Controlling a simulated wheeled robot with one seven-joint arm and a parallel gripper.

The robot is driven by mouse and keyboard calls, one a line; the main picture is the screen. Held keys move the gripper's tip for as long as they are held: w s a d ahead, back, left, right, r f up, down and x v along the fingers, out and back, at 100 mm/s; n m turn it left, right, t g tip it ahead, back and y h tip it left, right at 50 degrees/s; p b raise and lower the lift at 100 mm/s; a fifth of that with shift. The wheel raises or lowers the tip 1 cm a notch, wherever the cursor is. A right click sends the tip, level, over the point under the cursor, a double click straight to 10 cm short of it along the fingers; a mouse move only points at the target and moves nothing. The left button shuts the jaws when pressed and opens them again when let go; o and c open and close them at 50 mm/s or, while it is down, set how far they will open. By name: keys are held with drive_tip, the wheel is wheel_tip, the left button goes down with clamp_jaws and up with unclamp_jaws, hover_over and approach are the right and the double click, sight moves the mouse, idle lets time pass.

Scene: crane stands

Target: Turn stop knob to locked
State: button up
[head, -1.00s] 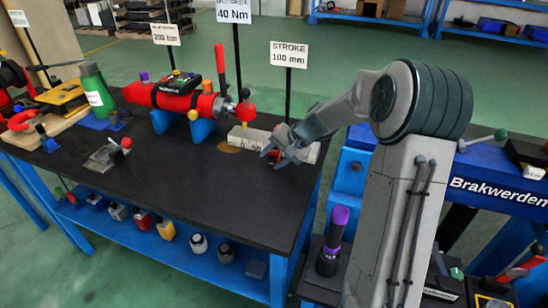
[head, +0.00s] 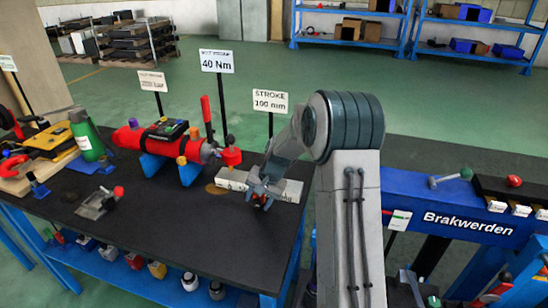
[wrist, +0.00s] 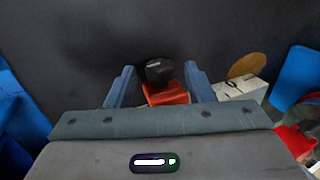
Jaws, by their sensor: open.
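A small black knob (wrist: 160,69) sits on a red block (wrist: 166,94) between my fingers in the wrist view. It looks like the stop knob, but I cannot read any lock marking on it. In the head view the red block (head: 259,201) shows only partly, below my gripper (head: 263,188) at the right part of the black bench top. My gripper is open, with one finger (wrist: 124,86) left of the knob and one right of it. I cannot tell whether either finger touches it.
A red cylinder unit (head: 163,142) on blue supports stands to the left. The STROKE sign (head: 270,102) rises behind. A small grey clamp (head: 98,204) is at left; the bench between is clear.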

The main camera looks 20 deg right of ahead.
drive_tip(key=h+p, duration=0.1)
drive_tip(key=g+h+p, duration=0.1)
drive_tip(key=p, duration=0.1)
drive_tip(key=g+p, duration=0.1)
drive_tip(key=p, duration=0.1)
drive_tip(key=shift+w+a+r+h, duration=0.2)
drive_tip(key=shift+a+r+h, duration=0.15)
drive_tip(key=shift+h, duration=0.05)
drive_tip(key=shift+w+r, duration=0.1)
drive_tip(key=shift+r, duration=0.05)
wheel_tip(320, 180, up, 14)
drive_tip(key=f+b, duration=0.1)
drive_tip(key=s+r+n+t+p, duration=0.1)
drive_tip(key=s+r+n, duration=0.1)
drive_tip(key=s+r, duration=0.3)
drive_tip(key=s+r+n+p, duration=0.1)
drive_tip(key=s+r, duration=0.5)
drive_tip(key=s, duration=0.8)
drive_tip(key=shift+s+a+r+n+t, duration=0.15)
drive_tip(key=shift+s+r+n+t, duration=0.1)
drive_tip(key=shift+n+t, duration=0.25)
drive_tip(key=shift+s, duration=0.1)
drive_tip(key=s+f+n, duration=0.2)
drive_tip(key=s, duration=1)
drive_tip(key=shift+s+f+n+t, duration=0.15)
drive_tip(key=shift+f+n+t, duration=0.05)
drive_tip(key=shift+n+t, duration=0.2)
